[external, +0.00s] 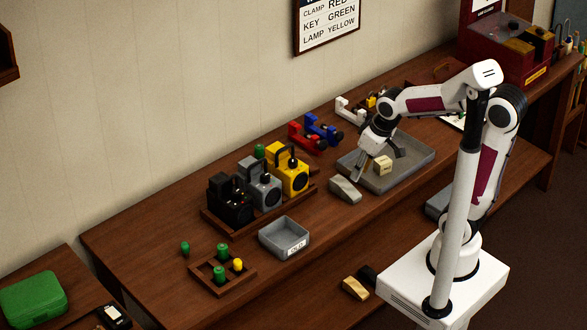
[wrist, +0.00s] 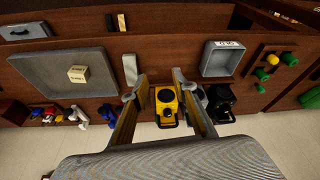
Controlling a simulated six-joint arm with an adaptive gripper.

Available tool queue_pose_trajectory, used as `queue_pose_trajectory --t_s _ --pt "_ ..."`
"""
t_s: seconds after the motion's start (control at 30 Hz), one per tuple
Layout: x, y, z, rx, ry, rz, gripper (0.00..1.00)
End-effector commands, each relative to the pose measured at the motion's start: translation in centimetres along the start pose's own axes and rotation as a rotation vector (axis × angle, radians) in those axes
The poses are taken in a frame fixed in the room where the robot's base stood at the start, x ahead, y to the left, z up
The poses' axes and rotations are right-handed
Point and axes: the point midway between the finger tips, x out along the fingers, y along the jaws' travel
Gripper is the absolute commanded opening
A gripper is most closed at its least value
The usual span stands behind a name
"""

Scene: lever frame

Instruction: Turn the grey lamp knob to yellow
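The grey lamp (external: 262,185) stands in a wooden rack between a black lamp (external: 230,202) and a yellow lamp (external: 288,167). A dark round part shows on its front; I cannot tell its knob or setting. In the wrist view the grey lamp (wrist: 202,97) is mostly hidden behind the right finger. The yellow lamp (wrist: 167,107) shows between the fingers, well beyond them. My gripper (external: 379,162) is open and empty, above the grey tray's left part and to the right of the lamps. Its spread fingers also show in the wrist view (wrist: 155,84).
The grey tray (external: 415,163) holds a cream block (external: 382,166). A grey wedge-like block (external: 345,189) lies between tray and rack. A grey bin (external: 284,238) and a peg tray (external: 222,273) stand in front-left. Red and blue clamps (external: 316,132) stand behind. A wall sign (external: 328,22) reads "LAMP YELLOW".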

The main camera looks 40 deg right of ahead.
Motion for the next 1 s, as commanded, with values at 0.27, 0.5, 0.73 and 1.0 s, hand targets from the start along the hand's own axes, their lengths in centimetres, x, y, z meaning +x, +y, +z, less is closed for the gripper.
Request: queue_pose_trajectory --t_s 0.27,0.5,0.73,1.0 --pt "0.5 0.0 -0.5 -0.002 0.013 0.0 0.28" --pt "2.8 -0.2 -2.9 -0.01 0.082 0.0 0.28" --pt "5.8 -0.5 -6.3 -0.023 0.193 -0.001 0.28" --pt "8.9 -1.1 -9.9 -0.039 0.328 -0.007 0.28"
